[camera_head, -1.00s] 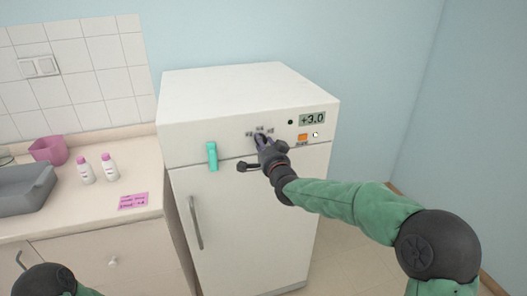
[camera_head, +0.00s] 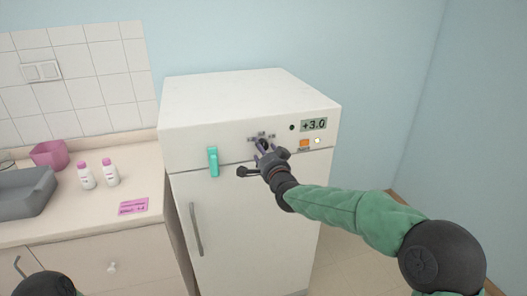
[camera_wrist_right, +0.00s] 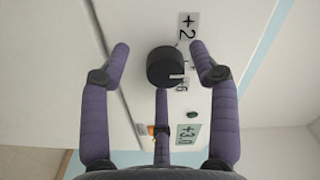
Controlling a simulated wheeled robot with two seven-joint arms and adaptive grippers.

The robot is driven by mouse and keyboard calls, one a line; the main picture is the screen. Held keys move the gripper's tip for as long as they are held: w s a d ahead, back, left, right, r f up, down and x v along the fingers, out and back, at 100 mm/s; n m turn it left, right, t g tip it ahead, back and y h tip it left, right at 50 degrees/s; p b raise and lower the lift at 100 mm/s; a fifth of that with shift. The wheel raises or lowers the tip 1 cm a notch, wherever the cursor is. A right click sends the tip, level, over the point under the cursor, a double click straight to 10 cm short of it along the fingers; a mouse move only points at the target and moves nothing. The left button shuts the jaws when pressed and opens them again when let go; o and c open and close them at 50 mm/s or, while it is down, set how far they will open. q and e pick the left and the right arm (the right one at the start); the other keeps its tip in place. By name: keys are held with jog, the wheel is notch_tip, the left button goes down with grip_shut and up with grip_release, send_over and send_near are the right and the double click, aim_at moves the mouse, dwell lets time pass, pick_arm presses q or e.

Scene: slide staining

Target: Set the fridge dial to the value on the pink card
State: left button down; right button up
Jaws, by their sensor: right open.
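The fridge dial is a round black knob (camera_wrist_right: 165,66) on the upper panel of the white fridge (camera_head: 240,95); it also shows in the head view (camera_head: 263,141). A light mark shows on its face. Labels "+2" and a partly covered "+6" sit by it in the right wrist view. My right gripper (camera_wrist_right: 161,55) is open, its purple fingers spread around the dial and apart from it; in the head view it is just in front of the dial (camera_head: 261,147). The display (camera_head: 314,125) reads +3.0. The pink card (camera_head: 133,206) lies on the counter, its writing too small to read. My left gripper is out of view.
An orange switch (camera_head: 304,144) and a small bright lamp (camera_head: 318,141) are right of the dial.

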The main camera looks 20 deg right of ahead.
jog(key=shift+s+d+r, duration=0.1)
jog(key=s, duration=1.2)
jog(key=shift+d, duration=0.15)
jog(key=shift+w, duration=0.1)
